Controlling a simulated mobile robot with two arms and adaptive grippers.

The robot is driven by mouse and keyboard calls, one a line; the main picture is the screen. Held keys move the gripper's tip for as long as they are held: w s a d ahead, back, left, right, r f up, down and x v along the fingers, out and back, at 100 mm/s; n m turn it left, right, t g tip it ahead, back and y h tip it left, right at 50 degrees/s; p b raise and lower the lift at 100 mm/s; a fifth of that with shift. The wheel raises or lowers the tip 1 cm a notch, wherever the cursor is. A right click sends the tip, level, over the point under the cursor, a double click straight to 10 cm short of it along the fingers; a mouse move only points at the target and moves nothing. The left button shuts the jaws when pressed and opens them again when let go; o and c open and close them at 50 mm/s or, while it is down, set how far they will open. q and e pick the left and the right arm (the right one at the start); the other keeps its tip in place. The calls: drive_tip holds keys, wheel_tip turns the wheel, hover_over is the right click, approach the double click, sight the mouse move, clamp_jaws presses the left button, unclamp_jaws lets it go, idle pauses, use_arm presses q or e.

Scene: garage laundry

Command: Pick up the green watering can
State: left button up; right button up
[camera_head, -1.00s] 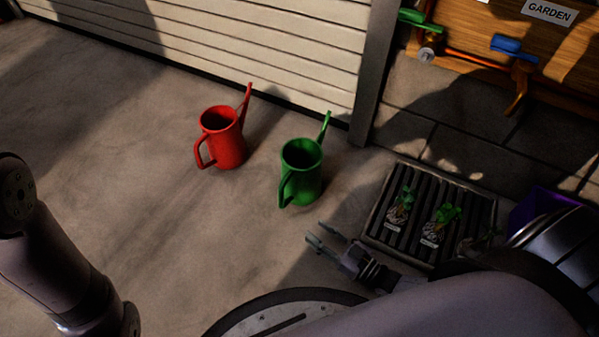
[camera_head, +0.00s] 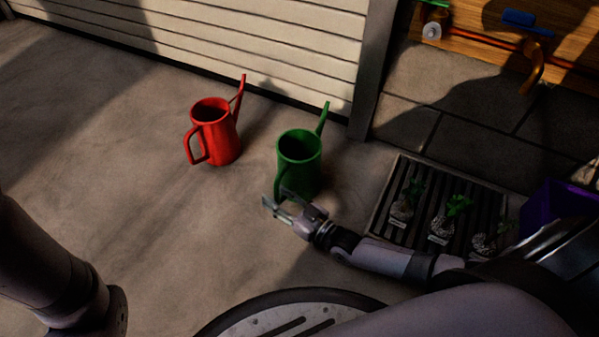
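The green watering can (camera_head: 302,158) stands upright on the concrete floor, its spout up toward the back right and its handle toward the front left. My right gripper (camera_head: 274,200) is at the lower part of the handle, in front of it in the picture. Its two fingers look apart. I cannot tell whether the handle is between them or whether they touch it. The gripper covers the bottom of the handle. My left gripper is out of view; only part of my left arm shows at the left edge.
A similar red watering can (camera_head: 218,138) stands just left of the green one. A slatted dark tray (camera_head: 381,208) with small potted plants lies to the right, with a purple bin (camera_head: 556,208) beyond. A shutter door (camera_head: 270,45) is behind. The floor at left is clear.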

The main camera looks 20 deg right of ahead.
drive_tip(key=shift+w, duration=0.2)
drive_tip(key=shift+c, duration=0.3)
clamp_jaws()
idle(0.6)
drive_tip(key=shift+r, duration=0.15)
